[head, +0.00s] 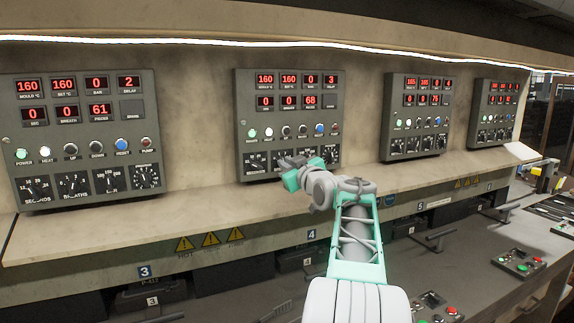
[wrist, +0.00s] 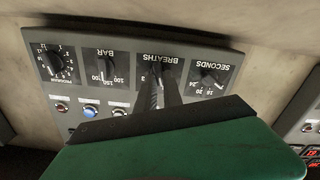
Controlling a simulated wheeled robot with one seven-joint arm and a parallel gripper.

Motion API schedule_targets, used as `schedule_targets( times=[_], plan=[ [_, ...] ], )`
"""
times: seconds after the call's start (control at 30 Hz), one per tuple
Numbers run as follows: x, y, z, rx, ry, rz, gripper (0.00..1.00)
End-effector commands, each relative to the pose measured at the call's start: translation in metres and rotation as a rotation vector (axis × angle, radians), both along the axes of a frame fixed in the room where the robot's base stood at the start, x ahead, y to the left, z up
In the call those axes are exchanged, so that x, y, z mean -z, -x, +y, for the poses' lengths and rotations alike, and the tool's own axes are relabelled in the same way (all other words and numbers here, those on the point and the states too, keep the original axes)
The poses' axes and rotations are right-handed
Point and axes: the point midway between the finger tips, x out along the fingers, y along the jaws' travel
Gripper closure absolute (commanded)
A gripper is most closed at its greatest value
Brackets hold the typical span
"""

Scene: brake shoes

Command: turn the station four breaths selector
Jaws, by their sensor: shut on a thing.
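The station four panel (head: 288,92) is the grey one on the wall above the number 4 label. It has a row of black dials along its bottom. In the wrist view, where the panel is upside down, the breaths selector (wrist: 163,67) is between the seconds dial (wrist: 208,75) and the bar dial (wrist: 106,66). My gripper (wrist: 160,82) is shut on the breaths selector, with its two dark fingers at the knob. The fingers hide most of the knob, so its pointer setting cannot be read. In the head view my gripper (head: 285,163) reaches the panel's lower edge and covers part of the dial row.
The program dial (wrist: 55,62) is at the far left in the wrist view. Lit buttons, including a blue one (wrist: 90,111), are close to the dials. A beige ledge (head: 120,233) runs below the panels. Similar panels stand left (head: 85,130) and right (head: 417,115).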

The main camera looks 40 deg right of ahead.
Motion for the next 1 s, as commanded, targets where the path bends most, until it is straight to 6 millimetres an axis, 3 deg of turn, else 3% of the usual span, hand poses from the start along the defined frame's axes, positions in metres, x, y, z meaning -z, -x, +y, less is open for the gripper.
schedule_targets(
  times=[0.57,1.0],
  plan=[
    [0.0004,0.0002,-0.0004,0.0,-0.021,-0.005,1.0],
    [0.0009,0.0007,-0.0022,0.0,-0.273,-0.079,1.0]
  ],
)
